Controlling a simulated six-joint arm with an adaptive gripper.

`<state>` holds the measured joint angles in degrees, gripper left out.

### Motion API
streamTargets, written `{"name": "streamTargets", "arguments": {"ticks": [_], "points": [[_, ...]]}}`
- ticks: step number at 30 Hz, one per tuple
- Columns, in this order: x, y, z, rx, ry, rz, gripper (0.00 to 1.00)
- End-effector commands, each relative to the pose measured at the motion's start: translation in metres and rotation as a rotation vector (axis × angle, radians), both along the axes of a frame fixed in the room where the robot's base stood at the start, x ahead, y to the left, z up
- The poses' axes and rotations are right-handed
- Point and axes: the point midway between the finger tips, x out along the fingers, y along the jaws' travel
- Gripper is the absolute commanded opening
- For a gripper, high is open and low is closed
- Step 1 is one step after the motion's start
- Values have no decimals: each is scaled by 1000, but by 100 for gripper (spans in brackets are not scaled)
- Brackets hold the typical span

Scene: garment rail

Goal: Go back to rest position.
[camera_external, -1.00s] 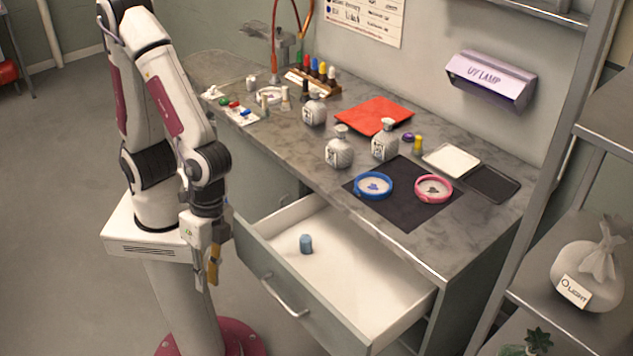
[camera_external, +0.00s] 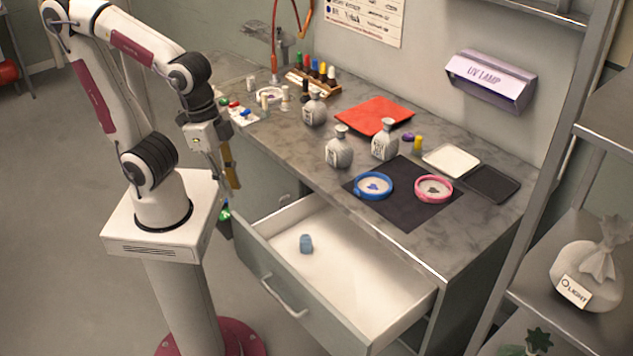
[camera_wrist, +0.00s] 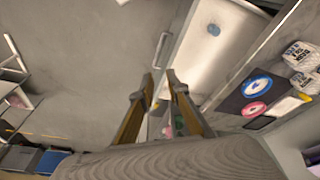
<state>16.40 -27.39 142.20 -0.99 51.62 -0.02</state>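My gripper (camera_external: 233,184) hangs with its fingers pointing down, left of the open drawer (camera_external: 365,285) and beside the desk's left end. In the wrist view my gripper (camera_wrist: 160,76) has a gap between its two yellowish fingers. Nothing shows between them, so it is open and empty. My arm is bent, with the elbow high and the forearm reaching right toward the desk.
The desk (camera_external: 290,155) carries bottles, a red tray (camera_external: 374,116), a blue-rimmed dish (camera_external: 373,186) and a pink-rimmed dish (camera_external: 434,188) on a black mat. A dark holder with something green (camera_external: 225,214) is below the gripper. Floor left of my base is clear.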

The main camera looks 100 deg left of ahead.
Motion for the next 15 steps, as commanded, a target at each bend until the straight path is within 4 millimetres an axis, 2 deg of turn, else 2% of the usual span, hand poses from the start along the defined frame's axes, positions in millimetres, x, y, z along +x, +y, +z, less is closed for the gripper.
{"name": "streamTargets", "arguments": {"ticks": [3, 15], "points": [[1, 18, 13, -3, -65, 54, 16], [-3, 62, 53, -24, -247, 242, 16]]}}
